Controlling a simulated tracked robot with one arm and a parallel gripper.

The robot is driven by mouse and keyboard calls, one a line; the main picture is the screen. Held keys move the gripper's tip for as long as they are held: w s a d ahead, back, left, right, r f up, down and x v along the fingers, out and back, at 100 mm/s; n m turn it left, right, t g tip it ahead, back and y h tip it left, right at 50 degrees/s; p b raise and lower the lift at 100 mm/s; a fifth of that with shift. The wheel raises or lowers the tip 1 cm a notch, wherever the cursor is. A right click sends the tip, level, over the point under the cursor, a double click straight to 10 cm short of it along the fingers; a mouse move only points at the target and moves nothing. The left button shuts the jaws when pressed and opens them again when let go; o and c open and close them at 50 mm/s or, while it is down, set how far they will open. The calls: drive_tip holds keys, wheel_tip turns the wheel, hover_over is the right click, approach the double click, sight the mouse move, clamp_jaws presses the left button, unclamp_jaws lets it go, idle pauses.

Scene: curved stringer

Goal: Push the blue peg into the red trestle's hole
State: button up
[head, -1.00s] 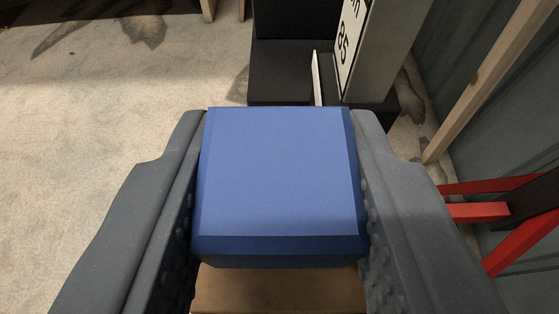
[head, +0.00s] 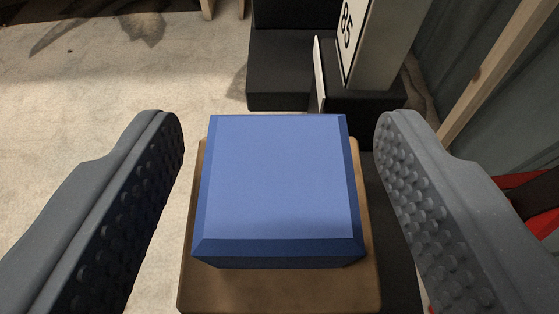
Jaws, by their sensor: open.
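The blue peg (head: 280,180) shows as a blue block with bevelled edges in the middle of the head view. It appears to rest on a brown block (head: 280,292). My gripper (head: 280,125) is open, with one studded finger on each side of the blue peg and a clear gap on both sides. A red piece (head: 545,228), possibly part of the red trestle, is cut off at the right edge, partly behind my right finger. Its hole is not visible.
A black stepped block (head: 285,70) and a pale post with a sign reading 85 (head: 375,45) stand just beyond the peg. A wooden beam (head: 500,70) leans at the right by a grey wall. Pale floor (head: 90,90) lies open at the left.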

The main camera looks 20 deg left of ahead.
wheel_tip(320, 180, up, 6)
drive_tip(key=shift+r+p, duration=0.1)
drive_tip(key=shift+p, duration=0.25)
drive_tip(key=shift+f+b, duration=0.2)
drive_tip(key=shift+b, duration=0.55)
wheel_tip(320, 180, up, 6)
drive_tip(key=shift+w+f+p, duration=0.1)
drive_tip(key=shift+p, duration=0.4)
